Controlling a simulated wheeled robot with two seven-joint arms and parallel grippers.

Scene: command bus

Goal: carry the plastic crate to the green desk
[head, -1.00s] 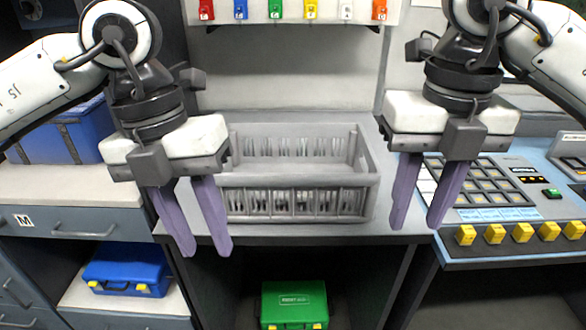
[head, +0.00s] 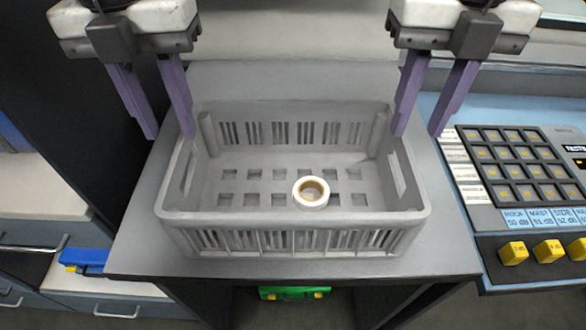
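The grey plastic crate (head: 290,218) stands upright on a grey counter. A roll of tape (head: 311,192) lies inside it on the slotted floor. My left gripper (head: 170,137) is open and empty, with its purple fingers apart near the crate's back left corner. My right gripper (head: 418,135) is open and empty, with its fingers apart near the crate's back right corner. I cannot tell whether the inner fingers touch the crate's rim. No green desk shows in this view.
The grey counter (head: 135,245) has a narrow free strip around the crate. A keypad console (head: 520,165) with yellow knobs stands close on the right. A green case (head: 290,293) is below the counter, and a blue case (head: 85,260) is at the lower left.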

